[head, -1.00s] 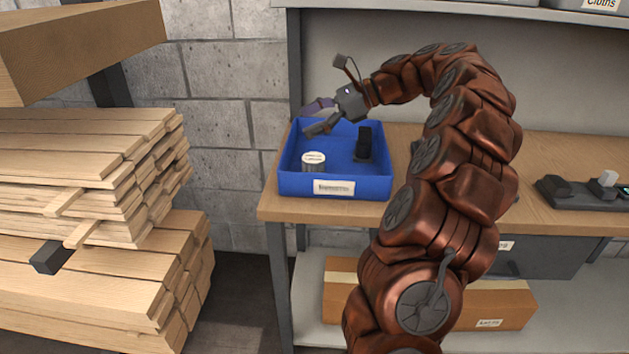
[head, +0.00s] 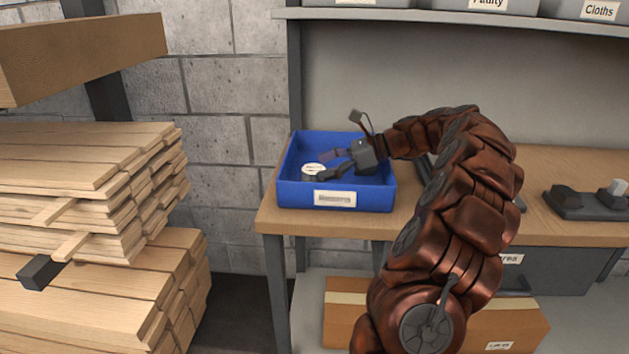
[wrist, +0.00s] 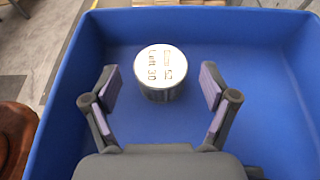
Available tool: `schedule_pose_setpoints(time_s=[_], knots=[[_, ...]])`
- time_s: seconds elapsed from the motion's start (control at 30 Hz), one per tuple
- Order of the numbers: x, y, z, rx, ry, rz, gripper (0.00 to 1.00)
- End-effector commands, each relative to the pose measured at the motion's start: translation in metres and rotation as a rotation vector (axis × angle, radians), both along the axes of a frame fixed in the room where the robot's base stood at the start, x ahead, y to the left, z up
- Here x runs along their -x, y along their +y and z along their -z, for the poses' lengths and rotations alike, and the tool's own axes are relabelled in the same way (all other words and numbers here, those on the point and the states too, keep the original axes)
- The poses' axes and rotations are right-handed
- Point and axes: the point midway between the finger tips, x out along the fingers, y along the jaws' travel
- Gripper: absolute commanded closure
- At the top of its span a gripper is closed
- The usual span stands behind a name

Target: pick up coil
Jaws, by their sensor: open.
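The coil (wrist: 161,73) is a short silvery cylinder with a pale, printed top, standing upright in the blue bin (head: 336,193). In the head view the coil (head: 313,170) is at the bin's left side, partly behind my gripper. My gripper (head: 328,166) reaches into the bin from the right, low over its floor. In the wrist view my gripper (wrist: 161,88) is open, with one finger to each side of the coil and a clear gap on both sides. The coil sits ahead, around the level of the fingertips. Nothing is held.
The bin stands on a wooden bench (head: 410,225) near its left end. A dark charger-like device (head: 585,203) lies further right. A shelf (head: 440,17) runs above. Stacked planks (head: 80,190) stand at the left. The bin's walls surround my gripper closely.

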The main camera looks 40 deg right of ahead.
Motion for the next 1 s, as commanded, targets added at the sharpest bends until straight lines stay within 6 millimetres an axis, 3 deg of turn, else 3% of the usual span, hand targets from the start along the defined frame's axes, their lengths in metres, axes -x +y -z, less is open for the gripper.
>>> schedule_pose_setpoints(time_s=[0.27, 0.53, 0.8, 1.0], knots=[[-0.008, 0.01, 0.007, -0.002, 0.001, 0.0, 0.15], [-0.028, 0.036, 0.02, 0.0, 0.002, -0.003, 0.15], [-0.032, 0.039, 0.021, 0.0, 0.0, 0.001, 0.15], [-0.032, 0.039, 0.021, 0.0, 0.0, 0.001, 0.34]])
